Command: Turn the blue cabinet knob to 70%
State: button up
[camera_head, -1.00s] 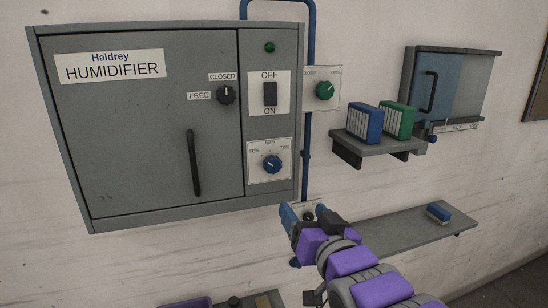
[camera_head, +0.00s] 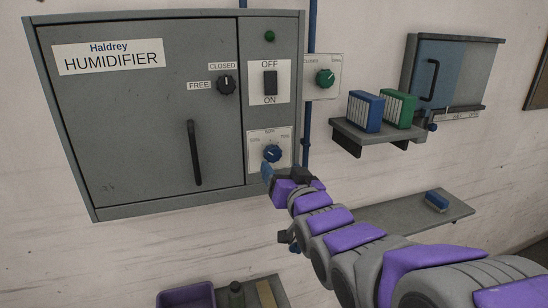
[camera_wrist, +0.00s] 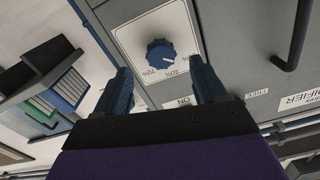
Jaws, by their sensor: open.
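The blue knob (camera_head: 272,153) sits on a white dial plate (camera_head: 284,138) at the lower right of the grey humidifier cabinet. The plate has small percent marks around the knob, with 70% at its right. In the wrist view the blue knob (camera_wrist: 159,52) appears upside down, with a pale pointer mark; its exact setting is too small to read surely. My gripper (camera_head: 284,174) is open just below the knob in the head view. In the wrist view my gripper's two blue fingers (camera_wrist: 162,78) are spread, with the knob beyond and between them, apparently untouched.
Above the dial are an OFF/ON switch (camera_head: 270,83) and a green lamp. A green knob (camera_head: 325,78) is at the right on a blue pipe. A black door handle (camera_head: 194,152) sticks out at the left. A shelf (camera_head: 376,135) with blue and green boxes stands right.

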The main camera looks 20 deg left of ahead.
aim_at(274, 158)
jog(key=x, duration=0.5)
jog(key=shift+w+a+r+p, duration=0.1)
jog(key=shift+w+p, duration=0.1)
jog(key=shift+p, duration=0.1)
jog(key=shift+w+a, duration=0.35)
jog(key=shift+w, duration=0.1)
jog(key=c, duration=1.1)
